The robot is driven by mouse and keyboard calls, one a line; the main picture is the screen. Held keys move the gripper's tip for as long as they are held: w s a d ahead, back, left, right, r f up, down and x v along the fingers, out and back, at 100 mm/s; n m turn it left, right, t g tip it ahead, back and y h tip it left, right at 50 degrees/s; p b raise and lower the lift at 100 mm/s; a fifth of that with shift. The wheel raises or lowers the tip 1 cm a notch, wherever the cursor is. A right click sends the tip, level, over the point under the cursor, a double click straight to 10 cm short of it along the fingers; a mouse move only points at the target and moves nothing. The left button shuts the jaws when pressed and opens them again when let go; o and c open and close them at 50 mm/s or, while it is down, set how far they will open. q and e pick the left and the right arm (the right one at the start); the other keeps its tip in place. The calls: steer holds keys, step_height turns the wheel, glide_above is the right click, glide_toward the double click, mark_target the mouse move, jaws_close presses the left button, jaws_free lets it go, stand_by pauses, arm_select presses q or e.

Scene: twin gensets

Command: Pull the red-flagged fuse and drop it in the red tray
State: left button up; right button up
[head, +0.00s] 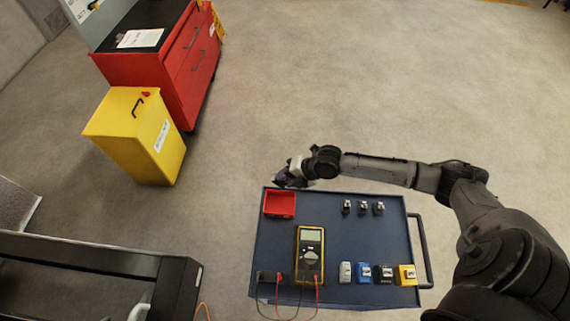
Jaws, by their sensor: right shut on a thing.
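My right gripper (284,181) is at the far left corner of the blue cart top, just behind the red tray (279,212). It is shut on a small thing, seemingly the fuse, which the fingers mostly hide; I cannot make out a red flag. The red tray looks empty and sits in the cart's far left corner. My left gripper is not in view.
The blue cart (375,235) carries a yellow multimeter (310,250) with leads, three small dark parts (363,208) and a row of several coloured blocks (365,273). A yellow bin (135,135) and red cabinet (165,65) stand left. Floor beyond the cart is clear.

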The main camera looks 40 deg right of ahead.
steer(key=shift+s+a+n+g, duration=0.3)
steer(key=shift+a+n+g, duration=0.15)
steer(key=shift+n+g, duration=0.3)
steer(key=shift+g, duration=0.25)
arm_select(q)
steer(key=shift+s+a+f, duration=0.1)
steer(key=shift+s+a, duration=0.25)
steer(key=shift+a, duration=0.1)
arm_select(e)
steer(key=shift+d, duration=0.1)
